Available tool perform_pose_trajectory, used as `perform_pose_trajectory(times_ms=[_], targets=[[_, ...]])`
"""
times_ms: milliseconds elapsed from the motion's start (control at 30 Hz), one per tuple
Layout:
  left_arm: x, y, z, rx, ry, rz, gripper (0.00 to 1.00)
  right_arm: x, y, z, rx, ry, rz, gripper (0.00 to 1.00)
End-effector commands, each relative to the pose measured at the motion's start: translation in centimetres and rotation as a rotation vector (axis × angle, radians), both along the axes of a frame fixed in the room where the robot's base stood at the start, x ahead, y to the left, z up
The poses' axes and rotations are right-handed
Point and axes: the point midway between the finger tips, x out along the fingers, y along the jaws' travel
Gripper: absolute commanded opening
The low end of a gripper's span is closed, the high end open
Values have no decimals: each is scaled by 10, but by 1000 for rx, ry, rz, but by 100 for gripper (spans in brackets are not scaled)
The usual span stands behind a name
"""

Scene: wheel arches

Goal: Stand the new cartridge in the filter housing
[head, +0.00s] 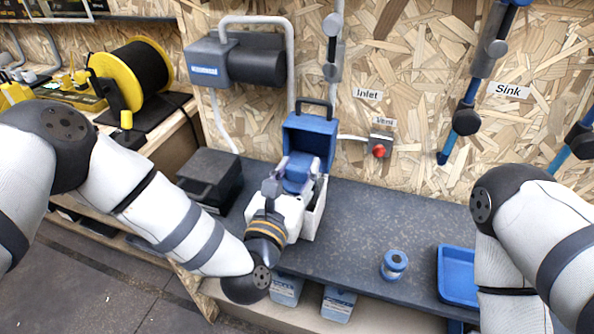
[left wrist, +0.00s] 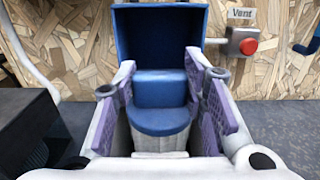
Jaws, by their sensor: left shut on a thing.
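The filter housing (head: 319,207) is a pale open box on the bench, with its blue lid (head: 309,139) standing up behind it. My left gripper (head: 297,172) is at the housing's mouth, shut on a cartridge with a blue top (head: 297,180). In the left wrist view the cartridge (left wrist: 159,120) is between the purple finger pads, its blue top above a ribbed white body. It looks upright; its lower end is hidden, so I cannot tell whether it rests on the housing floor. A second small blue-and-white cylinder (head: 393,264) stands on the bench at right. My right gripper is out of view.
A blue tray (head: 457,276) lies right of the cylinder. A dark box (head: 210,178) stands left of the housing. A red vent knob (head: 379,151) and pipes are on the wall behind. The bench (head: 350,240) is clear between housing and cylinder.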

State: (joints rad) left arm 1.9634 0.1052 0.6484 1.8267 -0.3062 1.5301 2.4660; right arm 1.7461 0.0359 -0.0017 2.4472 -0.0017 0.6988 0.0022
Motion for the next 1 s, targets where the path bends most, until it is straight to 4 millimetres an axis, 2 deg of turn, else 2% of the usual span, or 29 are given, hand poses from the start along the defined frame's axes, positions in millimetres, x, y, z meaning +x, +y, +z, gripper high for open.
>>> perform_pose_trajectory(times_ms=[33,67,133,533,667,900,1000], targets=[[0,0,-4,-1,3,0,0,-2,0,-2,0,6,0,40],[0,0,-5,-1,4,0,41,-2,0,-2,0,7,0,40],[0,0,-3,0,2,0,57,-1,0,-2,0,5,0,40],[-3,1,2,2,2,0,58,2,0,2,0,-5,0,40],[-25,9,0,-1,8,0,58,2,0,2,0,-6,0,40],[-82,27,-2,-1,9,0,58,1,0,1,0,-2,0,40],[-100,33,-2,0,7,1,58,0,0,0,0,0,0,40]])
